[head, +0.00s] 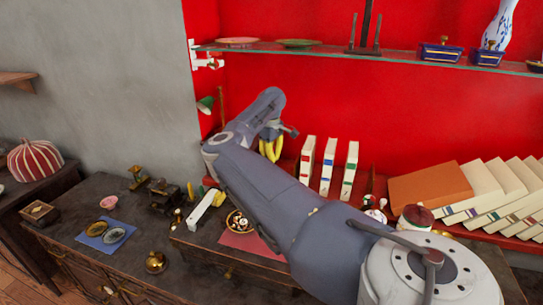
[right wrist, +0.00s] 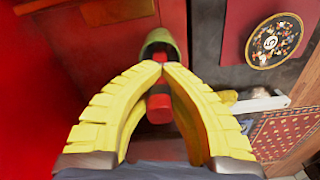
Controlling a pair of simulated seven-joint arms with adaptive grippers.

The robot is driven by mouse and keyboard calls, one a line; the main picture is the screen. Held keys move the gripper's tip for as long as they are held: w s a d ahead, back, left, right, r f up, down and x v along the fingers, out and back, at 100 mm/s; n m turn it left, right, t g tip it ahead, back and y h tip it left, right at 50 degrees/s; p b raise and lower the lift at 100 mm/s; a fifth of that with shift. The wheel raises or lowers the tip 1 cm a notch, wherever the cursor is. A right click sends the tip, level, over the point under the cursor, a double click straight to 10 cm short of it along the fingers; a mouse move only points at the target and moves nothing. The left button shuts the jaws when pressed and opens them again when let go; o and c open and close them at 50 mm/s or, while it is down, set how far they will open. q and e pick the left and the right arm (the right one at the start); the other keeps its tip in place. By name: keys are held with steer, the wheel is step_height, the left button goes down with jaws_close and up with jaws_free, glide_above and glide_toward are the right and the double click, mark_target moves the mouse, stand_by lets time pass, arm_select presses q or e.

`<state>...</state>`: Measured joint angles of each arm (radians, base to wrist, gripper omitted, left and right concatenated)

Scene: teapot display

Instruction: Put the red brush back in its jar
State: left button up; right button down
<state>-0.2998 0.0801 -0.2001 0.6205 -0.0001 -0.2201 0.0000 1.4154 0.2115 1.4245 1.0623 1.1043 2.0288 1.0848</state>
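My right gripper (right wrist: 162,66) has yellow ridged fingers that come together at the tips. A short red cylinder (right wrist: 158,108) with a greyish part above it shows between them; it looks like the red brush, pinched at the tips. A green rounded thing with a dark inside (right wrist: 160,40) lies right beyond the fingertips; I cannot tell for sure whether it is the jar, nor whether the brush touches it. In the head view my right gripper (head: 271,150) points down before the red back wall; the brush and jar cannot be made out there. My left gripper is out of view.
White books (head: 327,165) stand close to the right of the gripper. A green lamp-like thing (head: 205,105) is at the wall to its left, below a glass shelf (head: 330,49).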

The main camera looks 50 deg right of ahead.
steer(key=shift+f, duration=0.15)
steer(key=c, duration=1.6)
jaws_free()
steer(key=shift+r, duration=3.9)
